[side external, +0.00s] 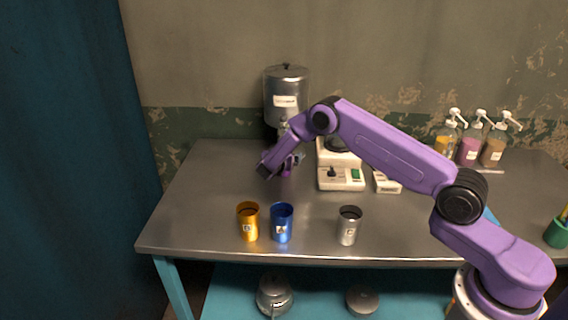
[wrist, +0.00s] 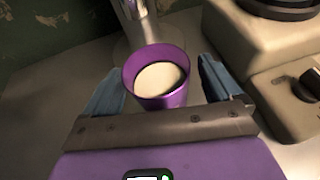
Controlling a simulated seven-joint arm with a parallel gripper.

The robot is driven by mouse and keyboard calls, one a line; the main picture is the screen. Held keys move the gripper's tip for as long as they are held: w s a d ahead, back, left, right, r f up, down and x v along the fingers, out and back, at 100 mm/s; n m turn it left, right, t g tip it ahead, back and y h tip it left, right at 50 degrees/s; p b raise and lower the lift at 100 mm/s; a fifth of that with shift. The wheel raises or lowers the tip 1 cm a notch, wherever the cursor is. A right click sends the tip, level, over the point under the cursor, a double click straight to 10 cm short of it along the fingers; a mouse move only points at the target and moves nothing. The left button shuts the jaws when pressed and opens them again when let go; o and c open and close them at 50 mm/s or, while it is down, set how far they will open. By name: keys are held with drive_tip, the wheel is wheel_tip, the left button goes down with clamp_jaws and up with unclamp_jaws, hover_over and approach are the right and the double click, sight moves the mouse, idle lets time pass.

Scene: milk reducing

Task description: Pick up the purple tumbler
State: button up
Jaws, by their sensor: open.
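The purple tumbler (wrist: 158,101) stands upright in the wrist view with a pale, milk-like content inside. In the side external view it is mostly hidden, with a small purple part (side external: 285,171) showing below my gripper under the dispenser. My gripper (wrist: 164,85) is open, with one blue finger to the left of the tumbler and one to the right. The tumbler lies between the fingers; I cannot tell whether either finger touches it. My gripper (side external: 295,160) also shows in the side external view, in front of the dispenser.
A metal dispenser (side external: 286,98) stands behind the tumbler. A cream appliance (side external: 341,180) with a knob is close on the right. Gold (side external: 248,222), blue (side external: 282,223) and silver (side external: 349,226) tumblers stand near the front edge. Pump bottles (side external: 469,150) stand at the back right. The table's left side is clear.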

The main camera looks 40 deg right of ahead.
drive_tip(key=shift+w+d, duration=0.1)
drive_tip(key=c, duration=1.3)
